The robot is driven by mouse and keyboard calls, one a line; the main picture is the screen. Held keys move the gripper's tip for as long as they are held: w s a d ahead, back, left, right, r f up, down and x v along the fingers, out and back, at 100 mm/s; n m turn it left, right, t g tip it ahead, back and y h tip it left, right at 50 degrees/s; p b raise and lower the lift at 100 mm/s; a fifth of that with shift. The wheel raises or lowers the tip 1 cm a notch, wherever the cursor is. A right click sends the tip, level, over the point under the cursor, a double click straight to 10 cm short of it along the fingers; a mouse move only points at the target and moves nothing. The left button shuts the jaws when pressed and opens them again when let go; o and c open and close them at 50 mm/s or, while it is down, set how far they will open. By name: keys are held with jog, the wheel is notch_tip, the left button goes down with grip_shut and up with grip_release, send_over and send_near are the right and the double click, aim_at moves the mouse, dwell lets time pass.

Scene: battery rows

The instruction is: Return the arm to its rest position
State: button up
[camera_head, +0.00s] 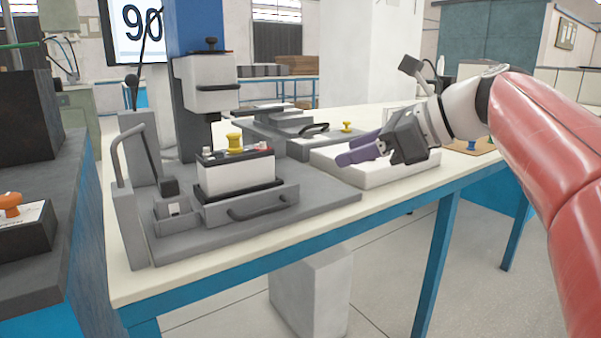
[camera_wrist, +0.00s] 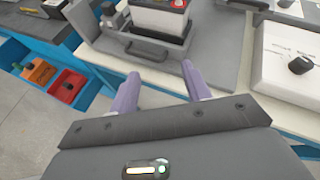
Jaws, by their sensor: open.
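A white battery with a black top (camera_head: 236,176) sits in a grey fixture (camera_head: 320,200) with a yellow knob (camera_head: 234,139) on top. The battery also shows at the top of the wrist view (camera_wrist: 158,20).
The table (camera_head: 270,258) has a blue frame. A grey press (camera_head: 207,85) stands behind the battery. A dark bench (camera_head: 40,240) stands at the left. Red and orange bins (camera_wrist: 68,86) show in the wrist view. Space above the table's front edge is free.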

jog(key=s+d+f+n+h, duration=0.2)
jog(key=s+f+n, duration=0.4)
jog(key=f, duration=0.3)
jog(key=s+d+f+n+h, duration=0.2)
jog(key=s+f+n+h, duration=0.3)
jog(key=s+f+n, duration=0.2)
jog(key=s+d+f+n+h, duration=0.2)
jog(key=s+f+n, duration=0.5)
jog(key=f, duration=0.6)
jog(key=shift+n+g+h, duration=0.4)
jog(key=shift+n+h, duration=0.5)
jog(key=shift+n, duration=0.3)
jog(key=shift+f, duration=0.1)
